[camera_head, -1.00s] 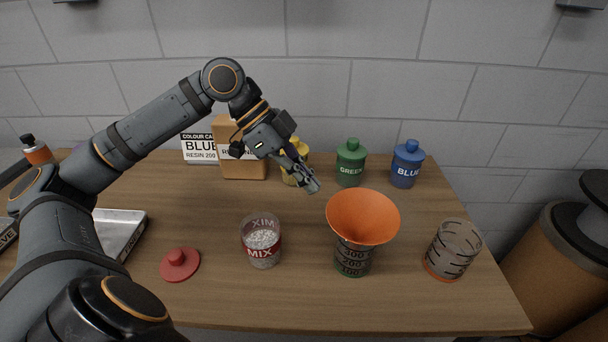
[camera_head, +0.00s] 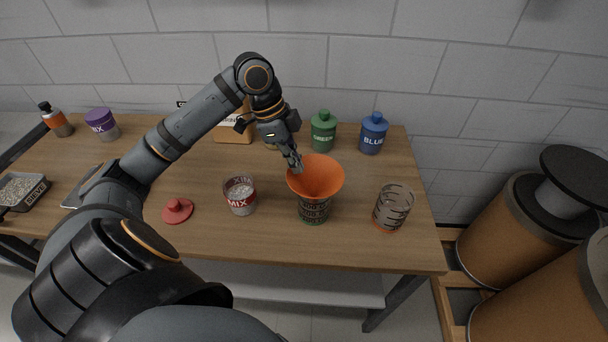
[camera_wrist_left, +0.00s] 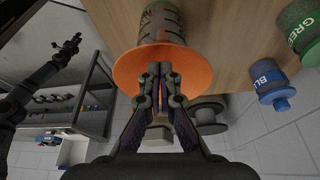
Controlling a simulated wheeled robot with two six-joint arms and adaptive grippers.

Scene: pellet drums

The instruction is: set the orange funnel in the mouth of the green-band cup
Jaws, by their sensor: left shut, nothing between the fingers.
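The orange funnel (camera_head: 318,174) sits wide end up in the mouth of the green-band cup (camera_head: 314,210), a clear cup with dark markings. The funnel's spout is hidden inside the cup. My left gripper (camera_head: 297,164) is shut and empty at the funnel's back-left rim. In the left wrist view, the shut fingertips (camera_wrist_left: 160,70) overlap the rim of the funnel (camera_wrist_left: 190,70), with the cup (camera_wrist_left: 162,22) beyond. I cannot tell whether they touch the rim. A dark gripper (camera_wrist_left: 72,46), seemingly my right one, shows small at the left of the wrist view; its fingers are unclear.
An orange-band clear cup (camera_head: 392,208) stands right of the funnel, and a MIX cup (camera_head: 240,194) with pellets stands left. A red lid (camera_head: 178,210) lies farther left. Green (camera_head: 323,132) and blue (camera_head: 373,134) jars stand behind. Large drums (camera_head: 520,235) stand right of the table.

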